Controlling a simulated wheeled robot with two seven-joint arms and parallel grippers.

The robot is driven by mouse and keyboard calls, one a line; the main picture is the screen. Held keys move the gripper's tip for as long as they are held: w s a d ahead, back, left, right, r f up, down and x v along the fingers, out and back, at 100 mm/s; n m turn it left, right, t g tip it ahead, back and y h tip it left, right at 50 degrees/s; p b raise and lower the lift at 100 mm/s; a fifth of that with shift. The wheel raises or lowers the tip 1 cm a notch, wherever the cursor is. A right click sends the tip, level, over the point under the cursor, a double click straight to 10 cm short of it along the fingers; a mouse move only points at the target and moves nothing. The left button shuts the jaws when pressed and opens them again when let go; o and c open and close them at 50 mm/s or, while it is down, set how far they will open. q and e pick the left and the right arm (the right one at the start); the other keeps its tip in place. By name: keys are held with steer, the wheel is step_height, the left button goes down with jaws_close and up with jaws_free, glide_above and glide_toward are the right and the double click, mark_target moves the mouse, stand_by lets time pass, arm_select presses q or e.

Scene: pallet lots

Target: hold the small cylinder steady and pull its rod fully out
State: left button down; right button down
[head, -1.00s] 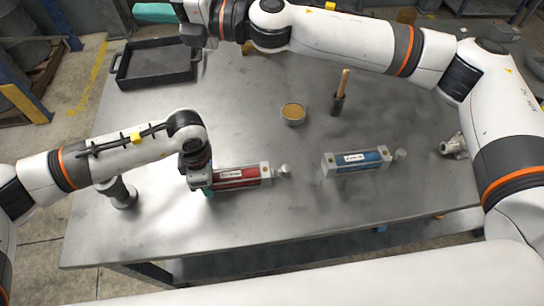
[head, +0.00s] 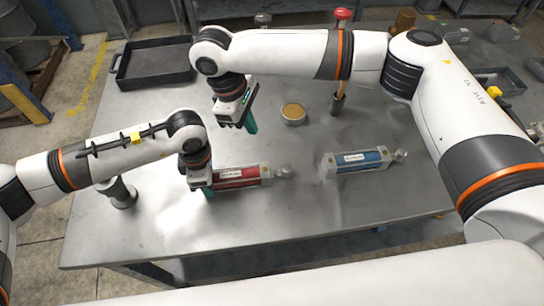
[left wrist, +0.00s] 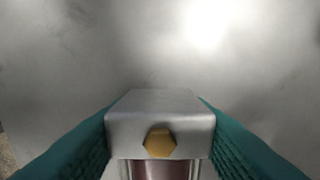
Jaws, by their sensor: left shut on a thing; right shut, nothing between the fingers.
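The red cylinder (head: 237,174) lies on the metal table with its rod end (head: 284,171) pointing right. My left gripper (head: 207,188) is shut on its left end block. In the left wrist view, the teal fingers sit on both sides of this grey block (left wrist: 160,105), which has a yellow hex plug (left wrist: 159,142). The blue cylinder (head: 362,161) lies to the right, apart from both grippers, with its rod end (head: 400,155) also pointing right. My right gripper (head: 244,122) is shut and empty, pointing down above the table behind the red cylinder.
A black tray (head: 150,78) is at the back left. A small bowl with brown contents (head: 293,112) and a wooden-handled tool (head: 338,97) stand mid-table. A grey spool-shaped part (head: 120,194) stands left of my left gripper. The table front is clear.

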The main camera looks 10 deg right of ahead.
steer(key=shift+s+d+r+g+h, duration=0.15)
steer(key=shift+s+d+g+h, duration=0.15)
steer(key=shift+s, duration=0.3)
steer(key=shift+s+d+r+g+h, duration=0.1)
steer(key=shift+s+d+r+g, duration=0.1)
steer(key=shift+s+g, duration=0.3)
steer(key=shift+s+f, duration=0.1)
steer(key=x, duration=1)
steer(key=d, duration=0.6)
steer(key=shift+d, duration=0.4)
